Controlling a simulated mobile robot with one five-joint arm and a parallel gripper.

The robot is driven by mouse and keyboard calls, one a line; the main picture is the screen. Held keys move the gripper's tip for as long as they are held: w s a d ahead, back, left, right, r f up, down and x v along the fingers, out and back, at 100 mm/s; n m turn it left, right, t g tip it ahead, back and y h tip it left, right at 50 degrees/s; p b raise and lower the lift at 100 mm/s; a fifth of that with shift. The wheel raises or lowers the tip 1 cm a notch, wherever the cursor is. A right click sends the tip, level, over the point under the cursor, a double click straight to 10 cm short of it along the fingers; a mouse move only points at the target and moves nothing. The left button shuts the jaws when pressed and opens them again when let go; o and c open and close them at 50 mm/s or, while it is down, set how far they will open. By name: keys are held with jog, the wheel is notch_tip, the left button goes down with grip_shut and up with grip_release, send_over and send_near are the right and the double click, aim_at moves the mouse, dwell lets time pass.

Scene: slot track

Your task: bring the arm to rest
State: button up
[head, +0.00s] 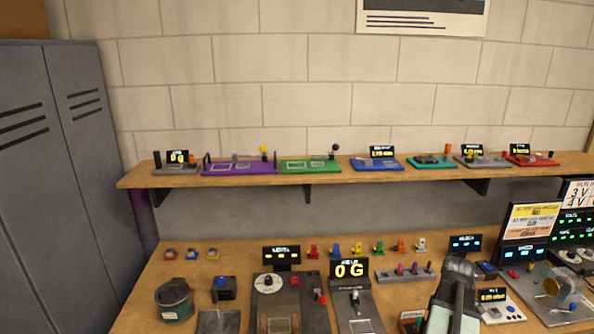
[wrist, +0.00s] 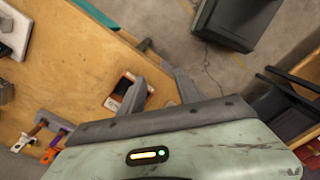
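My arm (head: 455,300) rises from the bottom edge, right of the middle, in the head view, in front of the workbench (head: 225,262). Its dark end reaches over the bench top. In the wrist view my gripper (wrist: 155,75) shows two grey fingers with a gap between them. It is open, and nothing shows between the fingertips. The fingers appear over the bench's edge, with the floor beyond. A small orange-framed device (wrist: 122,90) lies on the bench just left of the fingers. I cannot tell whether my arm touches anything.
Several gadgets crowd the bench, among them a "0 G" display (head: 349,269) and a round dark tin (head: 174,300). A wall shelf (head: 330,178) carries more devices. Grey lockers (head: 60,180) stand at the left. A dark box (wrist: 234,22) stands on the open floor (wrist: 205,65).

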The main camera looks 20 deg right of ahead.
jog(key=w+a+m, duration=0.2)
jog(key=w+a, duration=0.6)
jog(key=a, duration=0.2)
jog(key=w+a+m, duration=0.1)
jog(key=w+a, duration=0.2)
jog(key=a, duration=0.9)
jog(key=w+a+m, duration=0.2)
jog(key=w+a, duration=0.1)
jog(key=a, duration=0.9)
jog(key=w+a+m, duration=0.1)
jog(key=w+a, duration=0.2)
jog(key=a, duration=0.9)
jog(key=shift+m, duration=0.3)
